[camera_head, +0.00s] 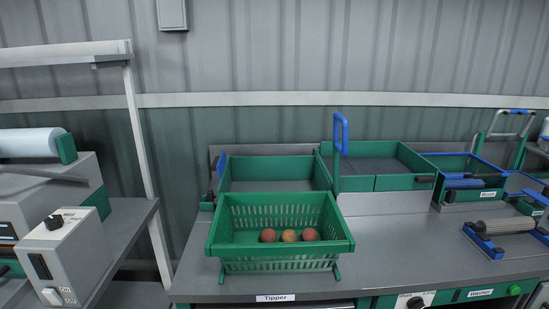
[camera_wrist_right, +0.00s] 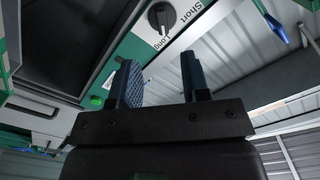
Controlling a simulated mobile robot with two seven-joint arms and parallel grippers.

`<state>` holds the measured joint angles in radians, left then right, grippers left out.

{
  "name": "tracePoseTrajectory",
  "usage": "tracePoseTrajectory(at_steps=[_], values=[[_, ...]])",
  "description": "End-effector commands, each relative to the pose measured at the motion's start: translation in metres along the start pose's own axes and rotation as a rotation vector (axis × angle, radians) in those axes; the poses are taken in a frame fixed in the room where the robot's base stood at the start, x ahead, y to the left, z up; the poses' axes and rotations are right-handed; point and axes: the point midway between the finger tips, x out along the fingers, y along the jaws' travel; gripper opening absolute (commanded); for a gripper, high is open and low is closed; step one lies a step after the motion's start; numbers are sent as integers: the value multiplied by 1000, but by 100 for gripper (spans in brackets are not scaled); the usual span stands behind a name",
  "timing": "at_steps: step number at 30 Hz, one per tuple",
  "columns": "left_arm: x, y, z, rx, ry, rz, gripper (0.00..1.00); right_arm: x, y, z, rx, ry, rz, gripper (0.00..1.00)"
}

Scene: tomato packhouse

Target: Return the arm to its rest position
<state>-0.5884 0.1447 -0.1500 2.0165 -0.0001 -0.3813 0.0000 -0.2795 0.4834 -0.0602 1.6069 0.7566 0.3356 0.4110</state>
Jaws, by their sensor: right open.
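My right gripper (camera_wrist_right: 158,84) shows in the right wrist view with its two dark fingers apart and nothing between them. Beyond the fingers are a panel with a black knob (camera_wrist_right: 161,17) and the ribbed wall, with no contact visible. Neither gripper nor arm shows in the head view. The left gripper is not in view.
A green crate (camera_head: 280,249) with several tomatoes, among them an orange one (camera_head: 289,236), stands tilted on the grey bench (camera_head: 215,286) labelled Tipper. Green bins (camera_head: 275,160) stand behind it. A roller (camera_head: 505,225) lies at right, a white machine (camera_head: 62,255) at left.

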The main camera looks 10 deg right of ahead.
Motion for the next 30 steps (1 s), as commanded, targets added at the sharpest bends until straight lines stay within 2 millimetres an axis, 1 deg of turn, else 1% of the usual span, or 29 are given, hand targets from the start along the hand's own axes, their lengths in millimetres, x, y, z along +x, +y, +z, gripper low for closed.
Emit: tracePoseTrajectory(at_steps=[3,5,7,9,11,14,15,18,21,25,30], values=[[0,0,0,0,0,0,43,1,-4,12,-129,-87,2,43],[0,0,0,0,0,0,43,2,-15,22,-233,-149,-12,43],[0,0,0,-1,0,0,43,-2,-30,40,-362,-229,-28,43],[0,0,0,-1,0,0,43,-16,-45,60,-491,-312,-35,43],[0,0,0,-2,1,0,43,-30,-56,77,-595,-378,-35,43],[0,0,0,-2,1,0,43,-60,-74,100,-747,-474,-20,43],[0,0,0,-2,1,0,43,-72,-81,107,-793,-506,-8,43],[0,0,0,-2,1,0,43,-103,-96,118,-842,-555,29,43],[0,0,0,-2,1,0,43,-123,-104,126,-817,-568,53,43],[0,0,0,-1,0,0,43,-139,-101,134,-787,-591,76,43],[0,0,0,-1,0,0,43,-143,-99,135,-784,-596,80,43]])
